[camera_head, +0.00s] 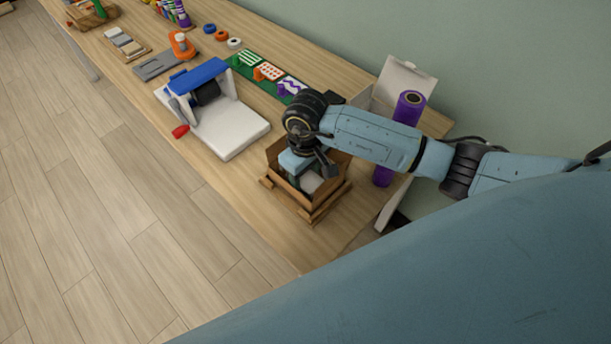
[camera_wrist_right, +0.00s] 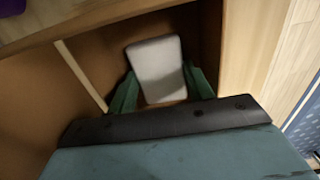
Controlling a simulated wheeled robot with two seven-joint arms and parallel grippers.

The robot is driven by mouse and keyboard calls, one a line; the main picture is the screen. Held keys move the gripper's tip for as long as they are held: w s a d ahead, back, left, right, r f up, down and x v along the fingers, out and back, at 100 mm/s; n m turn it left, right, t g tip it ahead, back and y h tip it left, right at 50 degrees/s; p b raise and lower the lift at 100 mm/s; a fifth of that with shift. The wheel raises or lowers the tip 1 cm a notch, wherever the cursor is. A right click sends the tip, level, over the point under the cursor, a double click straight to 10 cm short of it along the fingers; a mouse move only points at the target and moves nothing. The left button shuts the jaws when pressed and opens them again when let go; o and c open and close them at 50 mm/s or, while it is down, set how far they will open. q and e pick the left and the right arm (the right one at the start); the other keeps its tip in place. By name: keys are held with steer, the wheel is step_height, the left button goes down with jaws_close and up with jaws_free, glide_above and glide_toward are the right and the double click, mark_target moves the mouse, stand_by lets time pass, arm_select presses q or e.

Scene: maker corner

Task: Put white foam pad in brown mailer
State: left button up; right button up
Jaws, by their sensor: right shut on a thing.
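The brown mailer (camera_head: 331,203) is an open box with raised flaps near the right end of the table. My right gripper (camera_head: 307,182) reaches down into it from above. It is shut on the white foam pad (camera_wrist_right: 158,68), a pale rounded slab between its green fingers in the right wrist view. The pad (camera_head: 313,183) shows only partly in the head view, inside the box walls. The brown walls of the mailer (camera_wrist_right: 97,47) surround the pad in the wrist view. Whether the pad touches the mailer's floor I cannot tell. My left gripper is not in view.
A white press with a blue handle (camera_head: 236,131) stands left of the mailer. A purple roll (camera_head: 409,106) stands behind my right arm, near a white open box (camera_head: 405,78). Patterned cards (camera_head: 268,72) lie along the back. Bare wood (camera_head: 240,191) shows at the table's front edge.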

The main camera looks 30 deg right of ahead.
steer(key=shift+r, duration=0.1)
steer(key=shift+w, duration=0.1)
steer(key=o, duration=0.7)
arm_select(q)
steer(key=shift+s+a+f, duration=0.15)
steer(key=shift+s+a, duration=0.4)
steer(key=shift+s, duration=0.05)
